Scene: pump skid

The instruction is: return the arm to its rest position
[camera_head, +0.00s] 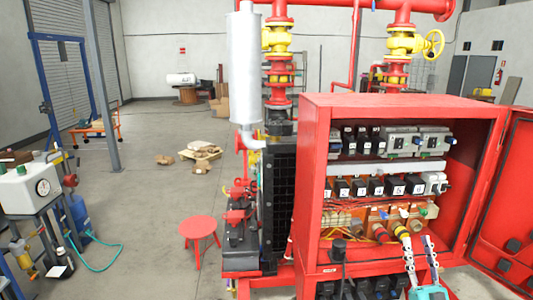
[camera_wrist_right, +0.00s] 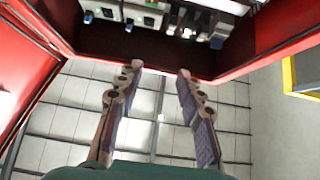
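My right gripper (camera_head: 420,258) is at the bottom right of the head view, in front of the lower part of the open red cabinet (camera_head: 400,101). In the right wrist view my right gripper (camera_wrist_right: 158,85) has its two fingers spread apart with nothing between them. Floor tiles show between and around the fingers. The cabinet's dark lower edge and components lie beyond the fingertips. My left gripper does not show in either view.
The red cabinet door (camera_head: 503,200) stands open at the right. Inside are rows of numbered breakers (camera_head: 375,187) and cables. A red stool (camera_head: 198,232) stands left of the skid. A gauge unit (camera_head: 30,188) is at the far left.

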